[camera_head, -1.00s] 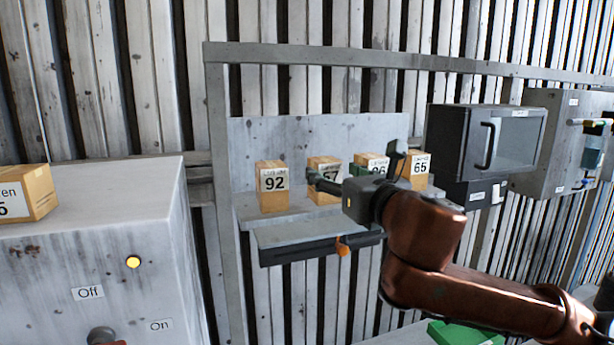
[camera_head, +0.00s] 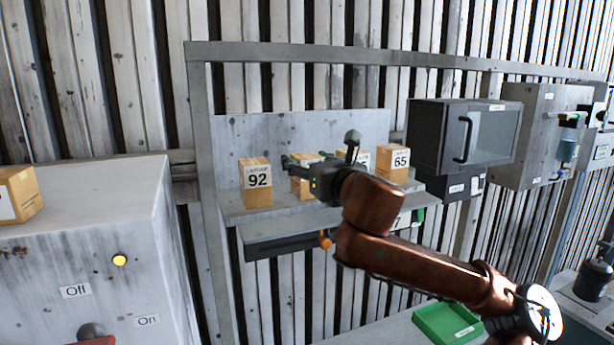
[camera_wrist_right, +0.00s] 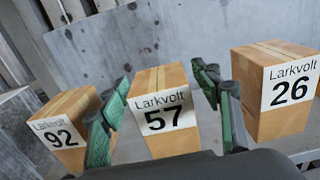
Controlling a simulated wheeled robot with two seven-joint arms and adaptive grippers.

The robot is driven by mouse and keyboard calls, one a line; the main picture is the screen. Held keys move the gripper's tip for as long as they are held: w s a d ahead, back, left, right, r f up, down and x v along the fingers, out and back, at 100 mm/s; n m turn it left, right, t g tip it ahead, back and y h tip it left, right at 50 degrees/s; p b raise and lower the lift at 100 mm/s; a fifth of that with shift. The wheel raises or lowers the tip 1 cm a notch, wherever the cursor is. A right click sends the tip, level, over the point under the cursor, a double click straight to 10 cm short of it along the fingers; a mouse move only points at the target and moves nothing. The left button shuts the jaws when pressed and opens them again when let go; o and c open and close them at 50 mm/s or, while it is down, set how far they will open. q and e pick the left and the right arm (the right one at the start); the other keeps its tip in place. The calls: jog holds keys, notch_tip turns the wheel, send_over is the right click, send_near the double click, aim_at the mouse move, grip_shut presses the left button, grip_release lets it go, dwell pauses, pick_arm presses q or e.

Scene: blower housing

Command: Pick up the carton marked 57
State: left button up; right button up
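The carton marked 57 (camera_wrist_right: 165,110) is a tan box with a white label, upright on the shelf. In the head view it (camera_head: 301,189) is partly hidden behind my right gripper (camera_head: 300,161). In the right wrist view the green fingers of my right gripper (camera_wrist_right: 162,80) are spread wide, one on each side of carton 57. Gaps show between the fingers and the carton, and the gripper is empty. How far the fingers reach along its sides is hard to tell. My left gripper is not in view.
Carton 92 (camera_head: 256,184) stands left of carton 57, and carton 26 (camera_wrist_right: 275,95) stands right of it, near the fingers. Carton 65 (camera_head: 394,165) is farther right. A grey back panel (camera_head: 300,128) rises behind the shelf (camera_head: 240,212). A green tray (camera_head: 446,322) lies below.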

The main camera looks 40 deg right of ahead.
jog(key=c, duration=1.2)
jog(key=shift+r, duration=0.1)
